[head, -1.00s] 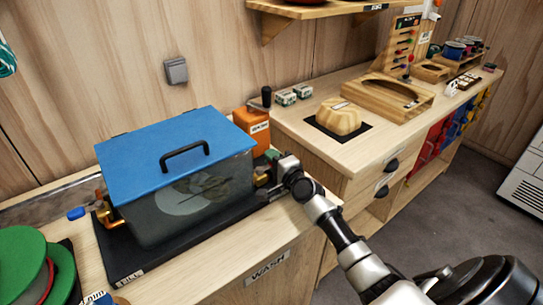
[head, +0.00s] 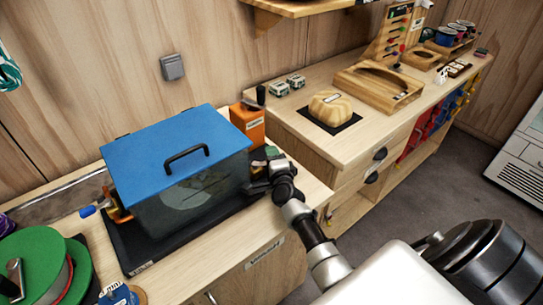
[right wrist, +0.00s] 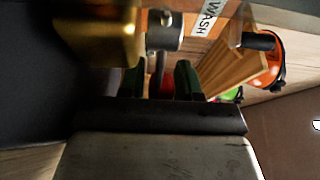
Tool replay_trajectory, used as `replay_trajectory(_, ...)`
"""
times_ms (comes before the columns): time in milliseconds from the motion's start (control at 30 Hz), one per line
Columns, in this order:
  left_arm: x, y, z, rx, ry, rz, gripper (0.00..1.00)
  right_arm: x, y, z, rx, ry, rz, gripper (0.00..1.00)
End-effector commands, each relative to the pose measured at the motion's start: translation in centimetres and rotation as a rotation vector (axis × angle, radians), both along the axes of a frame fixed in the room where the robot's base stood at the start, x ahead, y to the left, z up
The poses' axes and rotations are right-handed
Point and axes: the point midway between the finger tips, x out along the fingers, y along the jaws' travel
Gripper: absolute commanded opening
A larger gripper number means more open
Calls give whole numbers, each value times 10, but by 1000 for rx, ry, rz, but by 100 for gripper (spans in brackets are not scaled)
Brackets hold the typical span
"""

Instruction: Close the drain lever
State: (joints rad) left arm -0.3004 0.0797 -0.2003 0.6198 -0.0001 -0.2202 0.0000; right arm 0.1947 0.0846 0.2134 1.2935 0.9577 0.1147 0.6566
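The wash tank with a blue lid (head: 175,143) stands on a black mat on the counter. My right gripper (head: 262,166) is at the tank's right end, low beside the wall, partly hidden by its own wrist. In the right wrist view a brass valve block (right wrist: 100,35) with a silver hub (right wrist: 165,30) lies just ahead of my fingers (right wrist: 161,80). The fingers stand apart, with a thin red piece (right wrist: 158,75) showing between them; whether it is the drain lever, or touches them, I cannot tell. My left gripper is not in view.
An orange container (head: 248,122) stands close behind my right gripper. A blue-handled valve (head: 89,211) is at the tank's left end. Green spools (head: 40,262) sit at the lower left. A second counter (head: 318,145) with a wooden hold and trays extends to the right.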

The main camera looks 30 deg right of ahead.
Motion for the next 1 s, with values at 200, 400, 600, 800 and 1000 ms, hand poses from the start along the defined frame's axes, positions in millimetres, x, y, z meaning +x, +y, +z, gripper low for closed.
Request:
replay_trajectory(200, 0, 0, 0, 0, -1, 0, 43, 0, 0, 0, 0, 0, 1, 47)
replay_trajectory(400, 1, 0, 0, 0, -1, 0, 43, -3, 2, 0, 0, 1, 2, 47)
replay_trajectory(600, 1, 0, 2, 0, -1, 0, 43, -31, 11, -1, 2, 3, 1, 47)
replay_trajectory(800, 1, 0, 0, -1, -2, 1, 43, -70, 24, -2, 3, 2, 1, 47)
replay_trajectory(1000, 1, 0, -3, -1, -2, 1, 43, -96, 32, -1, -1, 1, 0, 47)
